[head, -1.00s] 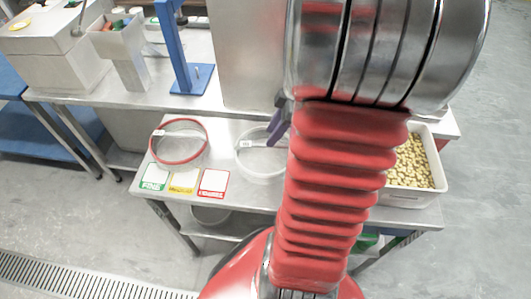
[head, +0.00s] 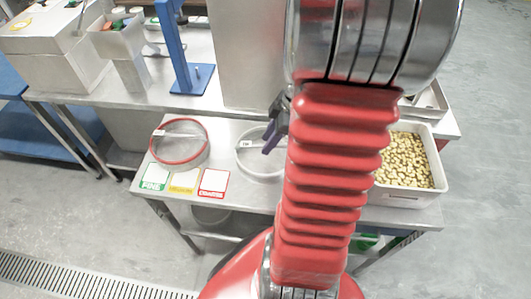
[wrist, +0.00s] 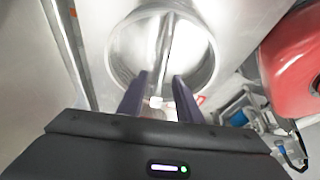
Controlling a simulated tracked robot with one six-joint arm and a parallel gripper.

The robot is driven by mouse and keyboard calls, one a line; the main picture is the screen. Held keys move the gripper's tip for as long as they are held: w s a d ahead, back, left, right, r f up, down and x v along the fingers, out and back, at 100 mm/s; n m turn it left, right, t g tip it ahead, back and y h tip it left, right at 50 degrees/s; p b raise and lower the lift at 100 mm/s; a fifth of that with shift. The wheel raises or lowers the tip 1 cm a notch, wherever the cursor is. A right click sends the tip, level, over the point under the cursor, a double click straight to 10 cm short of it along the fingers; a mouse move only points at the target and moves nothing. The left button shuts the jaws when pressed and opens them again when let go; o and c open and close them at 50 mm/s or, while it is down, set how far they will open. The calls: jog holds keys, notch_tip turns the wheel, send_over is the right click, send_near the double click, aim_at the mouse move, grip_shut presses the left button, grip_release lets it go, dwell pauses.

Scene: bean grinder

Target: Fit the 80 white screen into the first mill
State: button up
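The white-rimmed round screen (head: 239,158) lies on the lower steel table, partly hidden by my arm. Its small tag is too small to read surely. In the wrist view the round screen (wrist: 116,50) lies ahead of my gripper (wrist: 160,92), with the pale tag (wrist: 155,102) seen between the fingers. The fingers are apart, with nothing clearly held. In the head view the dark fingers of my gripper (head: 271,143) show over the screen's right part; the gap above it cannot be judged. I cannot surely identify the first mill; a tall steel housing (head: 245,60) stands behind.
A red-rimmed screen (head: 155,150) lies to the left. Green, yellow and red cards (head: 184,181) lie along the table's front edge. A bin of beans (head: 408,198) stands right of my arm. A blue stand (head: 180,50) is on the back bench.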

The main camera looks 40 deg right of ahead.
jog(key=shift+f, duration=0.25)
dwell(0.4)
jog(key=shift+c, duration=0.5)
grip_shut()
dwell(0.9)
